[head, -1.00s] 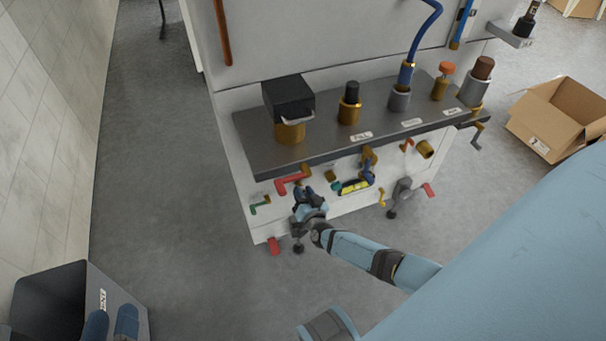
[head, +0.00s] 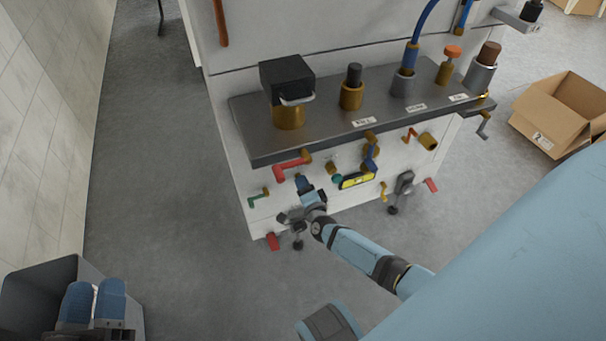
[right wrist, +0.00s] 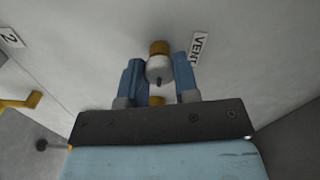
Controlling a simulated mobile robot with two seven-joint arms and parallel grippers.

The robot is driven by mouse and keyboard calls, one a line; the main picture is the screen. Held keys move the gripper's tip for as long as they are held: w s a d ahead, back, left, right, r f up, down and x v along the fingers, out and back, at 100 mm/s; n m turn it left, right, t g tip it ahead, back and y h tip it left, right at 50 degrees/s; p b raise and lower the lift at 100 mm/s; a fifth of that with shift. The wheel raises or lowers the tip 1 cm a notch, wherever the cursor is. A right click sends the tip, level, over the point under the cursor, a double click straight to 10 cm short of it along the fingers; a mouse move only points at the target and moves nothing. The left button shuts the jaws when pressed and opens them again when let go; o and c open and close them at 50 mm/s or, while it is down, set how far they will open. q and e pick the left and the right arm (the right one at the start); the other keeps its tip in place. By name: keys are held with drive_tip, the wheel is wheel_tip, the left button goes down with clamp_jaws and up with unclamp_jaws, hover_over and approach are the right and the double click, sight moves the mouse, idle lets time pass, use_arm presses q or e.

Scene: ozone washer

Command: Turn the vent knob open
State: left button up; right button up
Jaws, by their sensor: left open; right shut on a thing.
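The vent knob (right wrist: 158,68), a pale cap on a brass stem, sticks out of the white panel beside a VENT label (right wrist: 198,48) in the right wrist view. My right gripper (right wrist: 159,75) has one blue finger on each side of the knob and is shut on it. In the head view my right gripper (head: 303,184) is at the low front panel of the white machine (head: 345,205), and it hides the knob there.
A red-handled valve (head: 290,168), a green-handled valve (head: 258,197) and a yellow-marked fitting (head: 356,180) are close around my right gripper. A dark shelf (head: 330,137) with brass fittings overhangs it. A grey bin (head: 40,275) stands at left; an open cardboard box (head: 545,130) is at right.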

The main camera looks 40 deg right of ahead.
use_arm(q)
drive_tip(key=f+g+b, duration=0.1)
drive_tip(key=f, duration=0.2)
drive_tip(key=shift+w+f, duration=0.15)
drive_tip(key=shift+w, duration=0.05)
use_arm(e)
drive_tip(key=m, duration=0.3)
drive_tip(key=shift+f+m, duration=0.1)
drive_tip(key=shift+m, duration=0.2)
drive_tip(key=o, duration=0.9)
use_arm(q)
drive_tip(key=shift+s+f, duration=0.15)
drive_tip(key=shift+f, duration=0.05)
